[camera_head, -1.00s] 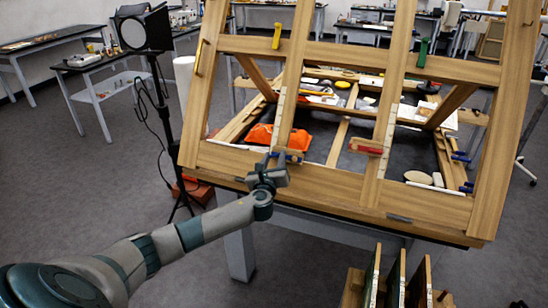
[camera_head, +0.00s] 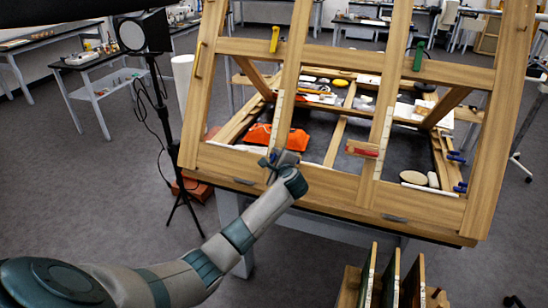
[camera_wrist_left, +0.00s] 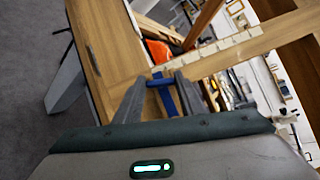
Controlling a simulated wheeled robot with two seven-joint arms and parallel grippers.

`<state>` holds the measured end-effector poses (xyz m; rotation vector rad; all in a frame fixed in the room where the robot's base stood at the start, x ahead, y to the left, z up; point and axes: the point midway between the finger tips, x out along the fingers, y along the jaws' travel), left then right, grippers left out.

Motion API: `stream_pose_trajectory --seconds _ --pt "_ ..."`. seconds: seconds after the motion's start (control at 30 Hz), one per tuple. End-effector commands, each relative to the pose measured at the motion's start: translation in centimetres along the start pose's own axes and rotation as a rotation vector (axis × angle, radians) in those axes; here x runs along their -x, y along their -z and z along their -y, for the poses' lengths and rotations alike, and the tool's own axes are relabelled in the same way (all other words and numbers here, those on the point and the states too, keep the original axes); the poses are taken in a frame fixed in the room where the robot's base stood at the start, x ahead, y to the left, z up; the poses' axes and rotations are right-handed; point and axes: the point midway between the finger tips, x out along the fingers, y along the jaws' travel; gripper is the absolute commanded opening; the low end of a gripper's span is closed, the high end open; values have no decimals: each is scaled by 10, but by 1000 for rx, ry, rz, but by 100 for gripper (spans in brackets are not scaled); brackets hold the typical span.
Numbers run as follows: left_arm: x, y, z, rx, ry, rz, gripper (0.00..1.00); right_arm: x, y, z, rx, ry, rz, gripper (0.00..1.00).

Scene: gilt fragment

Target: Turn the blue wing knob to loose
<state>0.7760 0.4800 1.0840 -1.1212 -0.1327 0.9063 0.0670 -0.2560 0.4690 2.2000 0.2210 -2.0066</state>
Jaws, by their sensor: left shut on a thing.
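The blue wing knob (camera_wrist_left: 166,93) sits on the lower rail of the wooden frame (camera_head: 330,195), at the foot of a vertical bar. In the left wrist view it stands between the two fingers of my left gripper (camera_wrist_left: 162,97), its wings showing as a blue T shape. In the head view my left gripper (camera_head: 279,160) is at the lower rail and mostly hides the knob. The gripper is shut on the knob. My right gripper is not in view.
A red knob (camera_head: 362,148), a yellow one (camera_head: 275,38) and a green one (camera_head: 419,55) are also on the frame. An orange cloth (camera_head: 262,136) lies behind the lower rail. A lamp stand (camera_head: 160,100) is at left; upright panels (camera_head: 391,275) stand below right.

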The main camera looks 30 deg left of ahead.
Motion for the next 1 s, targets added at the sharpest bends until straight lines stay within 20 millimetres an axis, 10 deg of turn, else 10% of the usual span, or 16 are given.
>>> stream_pose_trajectory --seconds 1.0 --pt "-2 -2 4 817 -518 1 14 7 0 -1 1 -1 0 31"
